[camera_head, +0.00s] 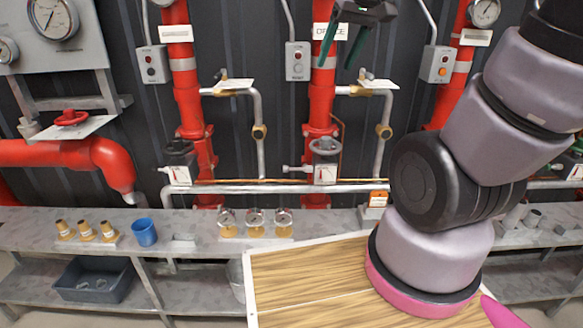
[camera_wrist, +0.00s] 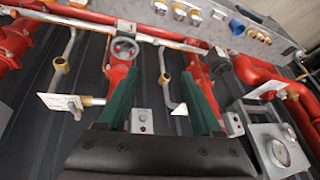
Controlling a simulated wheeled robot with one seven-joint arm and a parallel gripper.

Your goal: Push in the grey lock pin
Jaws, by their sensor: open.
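The middle valve's wheel also seems to show in the wrist view (camera_wrist: 124,48). My gripper (camera_head: 336,65) is high at the top, above the middle valve and apart from it. Its green fingers (camera_wrist: 160,73) are spread, with nothing between them.
Brass-coloured valves on grey side pipes (camera_head: 259,132) flank the red pipes. Grey button boxes (camera_head: 297,62) hang on the dark wall. Below, a shelf (camera_head: 195,225) holds a blue cup (camera_head: 144,232) and several fittings. A wood-topped table (camera_head: 300,275) stands in front.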

